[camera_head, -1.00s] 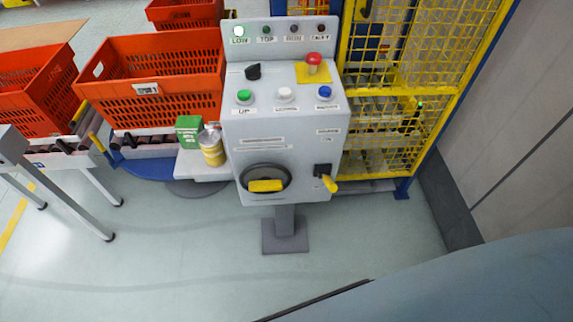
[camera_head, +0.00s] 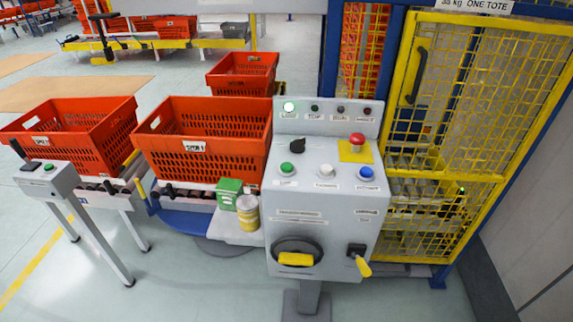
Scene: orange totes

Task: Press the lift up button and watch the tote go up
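The grey control box (camera_head: 325,215) stands on a post in the middle of the head view. Its green button (camera_head: 286,168), labelled UP in the earlier frame, is at the left of the button row. A white button (camera_head: 326,170) and a blue button (camera_head: 366,172) sit to its right. The leftmost lamp (camera_head: 289,106) is lit; the other lamps are dark. An orange tote (camera_head: 204,147) stands on rollers left of the box. Neither gripper is in view.
A red mushroom button (camera_head: 357,140) on a yellow plate and a black knob (camera_head: 297,146) are above the buttons. A yellow mesh cage (camera_head: 447,175) stands right. A green box (camera_head: 229,192) and a can (camera_head: 248,212) sit on a side shelf.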

